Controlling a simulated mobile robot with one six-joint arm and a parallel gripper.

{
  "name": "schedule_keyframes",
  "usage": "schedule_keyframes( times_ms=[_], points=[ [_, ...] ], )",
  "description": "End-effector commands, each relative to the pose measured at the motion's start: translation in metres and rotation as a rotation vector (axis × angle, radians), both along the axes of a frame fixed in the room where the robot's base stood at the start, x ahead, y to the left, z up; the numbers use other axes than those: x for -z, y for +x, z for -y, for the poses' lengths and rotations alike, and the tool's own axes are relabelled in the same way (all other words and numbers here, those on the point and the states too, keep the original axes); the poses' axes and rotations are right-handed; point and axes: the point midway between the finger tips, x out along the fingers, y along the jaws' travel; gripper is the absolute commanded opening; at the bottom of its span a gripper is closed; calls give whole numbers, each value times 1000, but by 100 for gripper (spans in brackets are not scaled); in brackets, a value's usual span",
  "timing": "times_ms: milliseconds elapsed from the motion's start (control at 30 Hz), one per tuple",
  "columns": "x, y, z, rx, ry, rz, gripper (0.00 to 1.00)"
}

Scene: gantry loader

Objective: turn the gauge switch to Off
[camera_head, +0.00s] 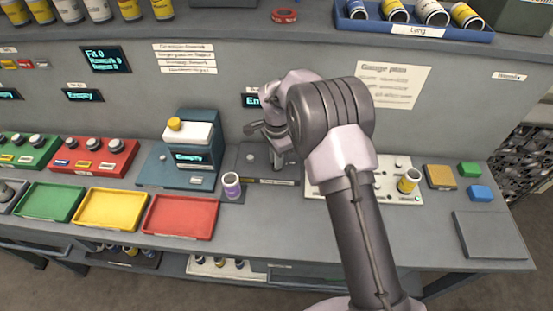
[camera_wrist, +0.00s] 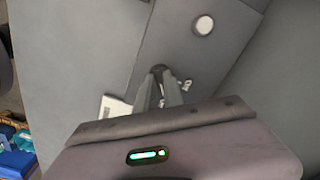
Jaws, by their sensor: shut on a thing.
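My gripper (camera_wrist: 165,84) points down at a grey panel (camera_wrist: 150,52) in the wrist view. Its fingers are close together on a small dark knob (camera_wrist: 159,69), which looks like the gauge switch. The fingers hide most of it, and I cannot read which position it is in. A round white button (camera_wrist: 204,25) sits on the same panel, apart from the fingers. In the head view my arm covers the switch, and only part of the dark panel (camera_head: 252,172) shows. A small screen (camera_head: 250,100) behind it is partly covered by my arm.
A blue-grey device (camera_head: 200,160) with a screen reading "Empty" is farther left. Green, yellow and red trays (camera_head: 180,216) line the front left. A white board (camera_head: 322,188) with a yellow-banded cylinder (camera_head: 408,181) lies right.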

Motion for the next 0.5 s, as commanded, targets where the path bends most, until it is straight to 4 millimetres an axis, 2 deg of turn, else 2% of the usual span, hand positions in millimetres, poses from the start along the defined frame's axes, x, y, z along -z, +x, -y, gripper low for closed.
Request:
schedule_keyframes(
  times_ms=[500],
  points=[
    [-2,0,0,-451,1,1,0]
  ],
)
